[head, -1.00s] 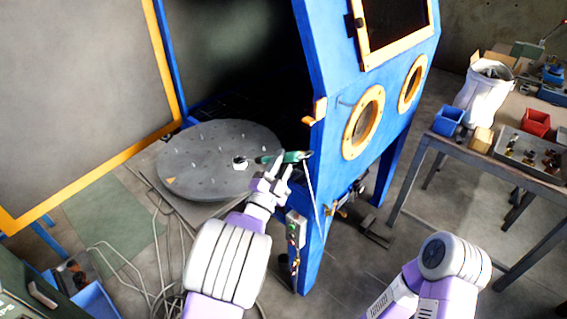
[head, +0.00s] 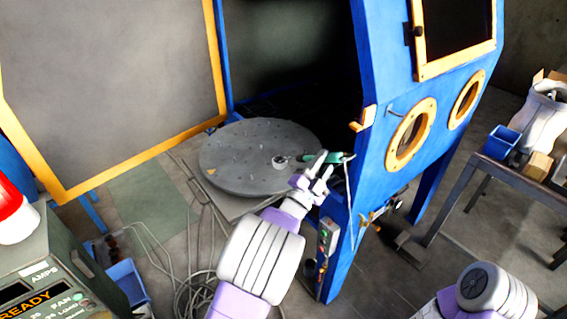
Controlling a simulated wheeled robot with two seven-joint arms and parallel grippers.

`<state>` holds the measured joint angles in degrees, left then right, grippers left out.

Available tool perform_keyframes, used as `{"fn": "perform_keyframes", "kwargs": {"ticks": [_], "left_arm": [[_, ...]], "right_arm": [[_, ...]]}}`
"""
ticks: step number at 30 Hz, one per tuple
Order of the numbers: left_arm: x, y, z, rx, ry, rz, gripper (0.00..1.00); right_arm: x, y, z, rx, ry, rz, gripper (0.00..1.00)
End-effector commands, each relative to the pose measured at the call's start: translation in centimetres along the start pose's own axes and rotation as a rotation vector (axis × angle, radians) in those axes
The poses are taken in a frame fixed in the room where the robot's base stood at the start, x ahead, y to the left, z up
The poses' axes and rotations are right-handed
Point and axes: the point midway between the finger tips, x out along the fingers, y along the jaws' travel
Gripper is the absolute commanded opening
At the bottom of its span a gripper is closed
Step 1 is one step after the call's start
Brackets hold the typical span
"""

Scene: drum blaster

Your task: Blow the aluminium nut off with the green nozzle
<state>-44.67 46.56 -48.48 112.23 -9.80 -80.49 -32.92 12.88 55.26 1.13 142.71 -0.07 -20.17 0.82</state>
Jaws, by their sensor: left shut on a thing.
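The green nozzle (head: 341,158) is in my left gripper (head: 318,176), at the right edge of the round grey turntable (head: 235,180). My left gripper is shut on it, and the fingers hide part of it. Its tip points left, towards a small pale grey piece, seemingly the aluminium nut (head: 280,162), on the turntable right of its middle. A narrow gap seems to lie between tip and nut. A thin hose hangs from the nozzle's right end. My right forearm shows at the lower right; its gripper is out of the picture.
The blue blaster cabinet (head: 375,190) stands right of the turntable, its grey door (head: 110,80) open at left. Cables (head: 205,285) lie on the floor. A workbench (head: 510,170) with a blue bin (head: 502,142) is at right, a control box (head: 50,270) at lower left.

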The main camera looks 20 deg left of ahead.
Motion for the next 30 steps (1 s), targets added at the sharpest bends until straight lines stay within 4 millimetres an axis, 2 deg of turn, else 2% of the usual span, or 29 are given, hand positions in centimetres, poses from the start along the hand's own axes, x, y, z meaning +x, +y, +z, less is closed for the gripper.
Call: {"fn": "perform_keyframes", "kwargs": {"ticks": [10,24,30], "left_arm": [[0.1,-0.3,-0.2,0.0,0.001,-0.002,0.0],[1.9,-3.8,-2.9,-0.001,0.002,-0.002,0.0],[2.3,-4.5,-3.4,0.0,0.002,-0.001,0.0]], "right_arm": [[-0.2,-0.1,0.0,0.0,0.0,0.0,0.46],[-2.2,-0.8,0.1,0.0,0.0,0.0,0.46],[-2.6,-1.0,0.1,0.0,0.0,0.0,0.46]]}}
